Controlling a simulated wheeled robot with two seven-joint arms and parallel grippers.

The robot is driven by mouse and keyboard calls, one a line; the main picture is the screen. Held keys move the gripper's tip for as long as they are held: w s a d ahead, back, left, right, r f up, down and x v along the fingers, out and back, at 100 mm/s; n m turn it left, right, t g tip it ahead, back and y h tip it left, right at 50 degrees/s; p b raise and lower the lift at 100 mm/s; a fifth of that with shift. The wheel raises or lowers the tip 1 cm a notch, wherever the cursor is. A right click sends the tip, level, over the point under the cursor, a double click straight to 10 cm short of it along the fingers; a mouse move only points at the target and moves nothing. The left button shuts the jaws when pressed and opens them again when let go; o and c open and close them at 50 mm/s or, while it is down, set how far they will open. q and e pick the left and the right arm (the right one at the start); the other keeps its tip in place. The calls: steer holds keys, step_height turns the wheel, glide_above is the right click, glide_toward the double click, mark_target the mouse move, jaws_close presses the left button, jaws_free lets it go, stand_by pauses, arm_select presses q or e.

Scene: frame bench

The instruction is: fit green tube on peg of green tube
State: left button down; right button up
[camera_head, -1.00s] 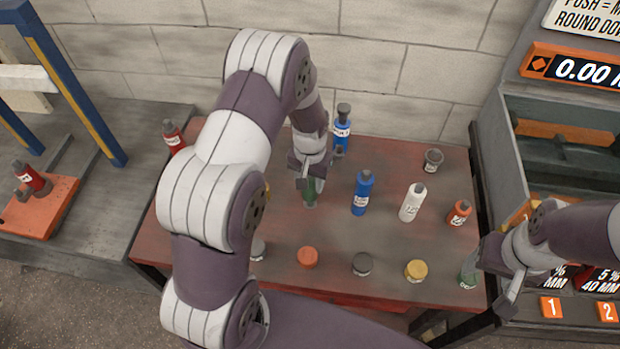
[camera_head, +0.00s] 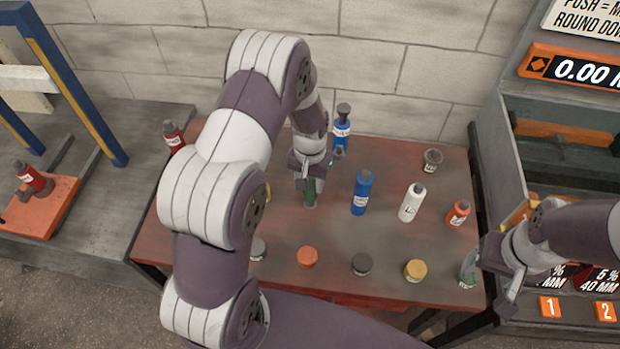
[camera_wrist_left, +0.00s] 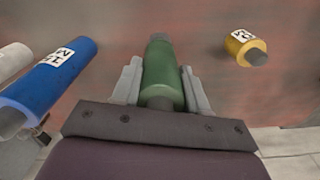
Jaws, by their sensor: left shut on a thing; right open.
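A green tube (camera_head: 310,193) stands on the red bench top at the middle of the head view. My left gripper (camera_head: 307,180) is shut on it from above and behind. In the left wrist view the green tube (camera_wrist_left: 162,75) lies between the two pale fingers (camera_wrist_left: 162,90). Its far end is near the red surface; I cannot tell whether it touches. No peg shows; the spot under the tube is hidden. A second green item (camera_head: 468,273) stands at the bench's right front corner. My right gripper (camera_head: 493,278) is open beside it, with no thing in it.
A blue tube (camera_head: 361,193), a white tube (camera_head: 411,203) and an orange one (camera_head: 458,213) stand to the right. Orange (camera_head: 307,257), dark (camera_head: 362,264) and yellow (camera_head: 415,271) pieces line the front. Another blue tube (camera_head: 342,130) stands behind my left gripper.

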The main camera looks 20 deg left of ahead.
mark_target(310, 189)
arm_select(q)
steer(key=shift+f+b, duration=1.25)
steer(key=shift+f, duration=0.7)
steer(key=c, duration=0.5)
jaws_free()
step_height(310, 189, up, 13)
steer(key=shift+f+b, duration=0.1)
steer(key=shift+b, duration=0.3)
steer(key=shift+s+f, duration=0.1)
